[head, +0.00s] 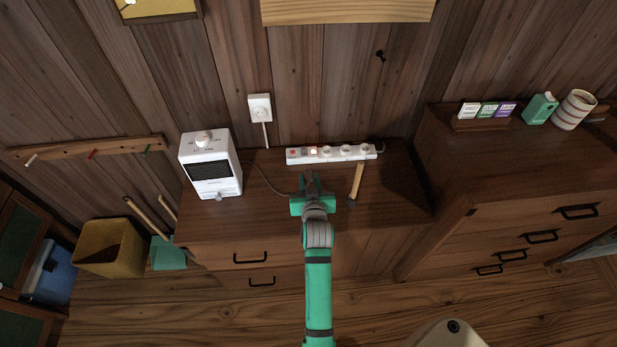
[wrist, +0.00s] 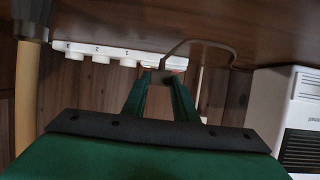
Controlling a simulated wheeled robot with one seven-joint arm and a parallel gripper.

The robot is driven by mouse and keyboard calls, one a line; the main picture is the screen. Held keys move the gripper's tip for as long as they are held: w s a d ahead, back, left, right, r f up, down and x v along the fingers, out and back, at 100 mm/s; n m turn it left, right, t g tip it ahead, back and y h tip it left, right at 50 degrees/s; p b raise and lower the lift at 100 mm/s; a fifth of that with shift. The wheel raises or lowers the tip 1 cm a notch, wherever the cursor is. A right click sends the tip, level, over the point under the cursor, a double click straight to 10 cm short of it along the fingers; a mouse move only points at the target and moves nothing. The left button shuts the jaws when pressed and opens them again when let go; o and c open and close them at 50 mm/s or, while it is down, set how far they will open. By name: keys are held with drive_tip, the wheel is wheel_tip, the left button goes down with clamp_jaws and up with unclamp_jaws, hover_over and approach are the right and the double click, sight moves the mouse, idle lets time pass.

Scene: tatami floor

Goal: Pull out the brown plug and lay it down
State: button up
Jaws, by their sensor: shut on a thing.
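My gripper (head: 310,182) is in front of the white power strip (head: 346,153), with its fingers pointing at the strip. In the wrist view, my gripper (wrist: 160,82) is shut on the small brown plug (wrist: 160,76). The plug is at the end of the strip (wrist: 100,50) near the lit switch. I cannot tell whether its prongs are still in a socket. A thin cord (head: 268,186) runs from the white heater-like appliance (head: 211,168) towards my gripper. In the head view the plug is mostly hidden by the fingers.
A hammer (head: 356,182) lies on the cabinet top right of my gripper; its handle (wrist: 26,95) is close in the wrist view. A white wall outlet (head: 260,106) is above the strip. Bare wood (head: 397,200) lies to the right.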

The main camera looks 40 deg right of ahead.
drive_tip(key=shift+f, duration=2.25)
drive_tip(key=o, duration=1.1)
drive_tip(key=v, duration=1.1)
drive_tip(key=shift+w, duration=0.1)
